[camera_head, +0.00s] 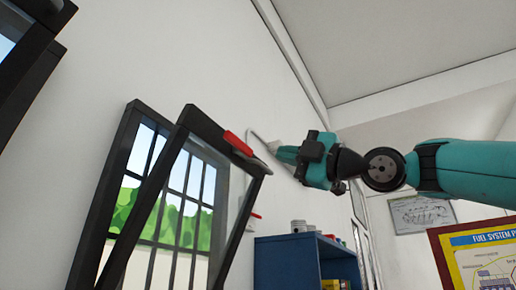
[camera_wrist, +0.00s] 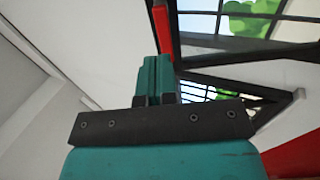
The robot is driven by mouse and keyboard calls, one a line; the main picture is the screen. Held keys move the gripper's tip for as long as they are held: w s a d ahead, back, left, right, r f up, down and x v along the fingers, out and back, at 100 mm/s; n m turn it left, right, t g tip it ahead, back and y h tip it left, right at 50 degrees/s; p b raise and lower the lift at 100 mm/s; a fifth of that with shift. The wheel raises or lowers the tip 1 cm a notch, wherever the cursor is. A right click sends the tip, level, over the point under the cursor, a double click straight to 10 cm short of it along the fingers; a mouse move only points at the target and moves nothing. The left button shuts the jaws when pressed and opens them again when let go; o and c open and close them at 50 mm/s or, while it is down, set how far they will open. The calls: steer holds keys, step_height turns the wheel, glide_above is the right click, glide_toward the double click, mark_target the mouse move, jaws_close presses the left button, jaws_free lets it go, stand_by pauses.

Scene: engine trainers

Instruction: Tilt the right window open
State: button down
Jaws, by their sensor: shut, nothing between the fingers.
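The right window has a dark fixed frame (camera_head: 96,215) in the wall, with bars and a green outdoor view behind. Its dark sash (camera_head: 215,134) leans out from the frame at the top, so it stands tilted open. A red piece (camera_head: 237,143) and a grey handle (camera_head: 262,160) are on the sash's upper right corner. My gripper (camera_head: 277,153) is shut and empty, just right of that corner; whether it touches the handle I cannot tell. In the wrist view my gripper's teal fingers (camera_wrist: 157,75) are together, beside a red strip (camera_wrist: 163,28) and dark window bars.
Another dark window (camera_head: 35,55) juts in at the upper left. A blue cabinet (camera_head: 285,264) with items on top stands below my gripper. A framed poster (camera_head: 490,262) and a wall picture (camera_head: 422,214) are at the right. The wall above the window is bare.

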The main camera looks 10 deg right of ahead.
mark_target(249, 148)
steer(key=p+x, duration=0.4)
steer(key=x, duration=0.2)
steer(key=shift+w+a+r, duration=0.1)
steer(key=shift+a+r, duration=0.05)
steer(key=shift+r, duration=0.2)
steer(key=shift+w+a+p, duration=0.4)
steer(key=shift+a, duration=0.1)
steer(key=shift+x, duration=0.9)
steer(key=shift+d+r, duration=0.1)
steer(key=shift+r, duration=0.05)
